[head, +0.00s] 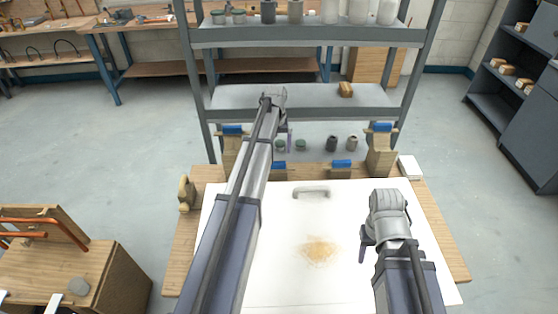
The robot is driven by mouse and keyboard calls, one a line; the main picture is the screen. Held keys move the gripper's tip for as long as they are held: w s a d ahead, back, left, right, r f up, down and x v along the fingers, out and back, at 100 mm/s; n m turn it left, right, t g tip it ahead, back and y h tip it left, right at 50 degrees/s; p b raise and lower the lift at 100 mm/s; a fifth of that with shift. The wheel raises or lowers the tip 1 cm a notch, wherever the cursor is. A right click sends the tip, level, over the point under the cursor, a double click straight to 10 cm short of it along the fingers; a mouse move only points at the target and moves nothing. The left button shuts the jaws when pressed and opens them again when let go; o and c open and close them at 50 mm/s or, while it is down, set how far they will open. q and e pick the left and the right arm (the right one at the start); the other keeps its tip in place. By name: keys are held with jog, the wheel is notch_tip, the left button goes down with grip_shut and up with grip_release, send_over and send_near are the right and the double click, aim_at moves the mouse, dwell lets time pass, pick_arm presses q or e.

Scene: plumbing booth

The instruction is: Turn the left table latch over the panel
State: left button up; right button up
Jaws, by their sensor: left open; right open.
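A white panel (345,220) with a grey handle (311,191) and a brown stain lies on the wooden table (182,248). A wooden piece that looks like the left latch (186,192) is at the table's left edge, beside the panel and apart from it. My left arm crosses over the panel and hides part of its left side. My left gripper (274,97) is open and empty, past the table's far edge, in front of the shelf. My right gripper (366,242) is open over the panel's right part; its fingers are small and partly hidden.
Wooden blocks with blue tops (381,140) stand along the table's far edge. A grey metal shelf (330,98) with jars and cans stands behind. A wooden stand with copper pipes (45,226) is at lower left. Floor between stand and table is clear.

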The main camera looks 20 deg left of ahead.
aim_at(276, 163)
pick_arm(q)
jog(key=shift+w+f+b, duration=0.1)
jog(key=shift+f+b, duration=0.55)
jog(key=shift+f, duration=0.2)
notch_tip(276, 163, down, 6)
jog(key=b, duration=0.6)
pick_arm(e)
notch_tip(276, 163, down, 8)
jog(key=shift+r, duration=0.15)
pick_arm(q)
grip_shut()
